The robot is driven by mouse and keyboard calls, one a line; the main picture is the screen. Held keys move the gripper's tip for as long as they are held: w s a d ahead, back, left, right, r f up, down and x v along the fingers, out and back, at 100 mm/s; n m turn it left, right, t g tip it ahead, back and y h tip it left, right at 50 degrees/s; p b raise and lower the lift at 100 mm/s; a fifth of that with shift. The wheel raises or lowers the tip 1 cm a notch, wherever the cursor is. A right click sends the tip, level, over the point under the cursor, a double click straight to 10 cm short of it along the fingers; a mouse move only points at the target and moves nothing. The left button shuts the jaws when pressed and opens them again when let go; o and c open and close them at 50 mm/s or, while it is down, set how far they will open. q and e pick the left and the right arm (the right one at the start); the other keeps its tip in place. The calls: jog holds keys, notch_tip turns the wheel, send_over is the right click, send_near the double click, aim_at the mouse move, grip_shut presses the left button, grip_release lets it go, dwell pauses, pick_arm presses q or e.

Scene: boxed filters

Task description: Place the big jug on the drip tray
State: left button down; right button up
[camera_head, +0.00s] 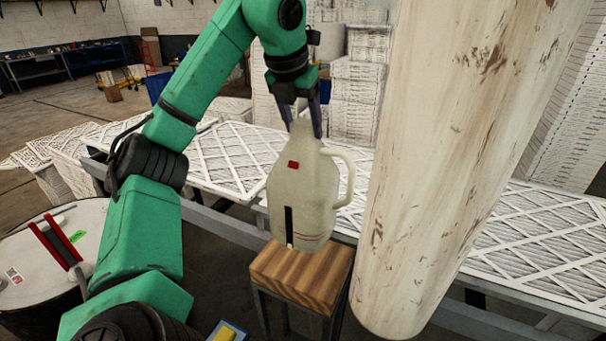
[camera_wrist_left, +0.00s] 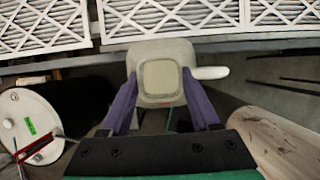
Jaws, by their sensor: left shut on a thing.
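The big jug (camera_head: 302,195) is off-white, with a handle on its right side, a small red mark and a dark vertical strip. My left gripper (camera_head: 302,118) is shut on the jug's top, and the jug hangs nearly upright. In the head view its base overlaps a wooden-topped stool (camera_head: 300,272); I cannot tell whether they touch. In the left wrist view the jug (camera_wrist_left: 163,77) sits between the purple fingers (camera_wrist_left: 160,105), its handle pointing right. I cannot pick out the drip tray with certainty. My right gripper is not in view.
A thick, pale, scuffed column (camera_head: 450,150) stands close to the jug's right. Behind is a long table with white lattice-faced filters (camera_head: 225,160), with stacked white boxes (camera_head: 357,95) beyond. A white-topped drum (camera_head: 40,255) with a red-black object stands at left.

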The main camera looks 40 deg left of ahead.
aim_at(303, 152)
pick_arm(q)
notch_tip(303, 152, down, 6)
jog(key=b, duration=0.2)
jog(key=shift+f+b, duration=0.1)
jog(key=shift+b, duration=0.3)
notch_tip(303, 152, down, 5)
jog(key=shift+s+r+p, duration=0.15)
jog(key=shift+r+p, duration=0.05)
jog(key=shift+p, duration=0.15)
jog(key=shift+f, duration=0.35)
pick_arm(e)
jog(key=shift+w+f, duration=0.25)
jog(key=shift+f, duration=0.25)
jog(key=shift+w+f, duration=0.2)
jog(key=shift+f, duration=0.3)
pick_arm(q)
jog(key=shift+f, duration=0.1)
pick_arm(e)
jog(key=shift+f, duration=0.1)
pick_arm(q)
jog(key=shift+c, duration=0.6)
grip_release()
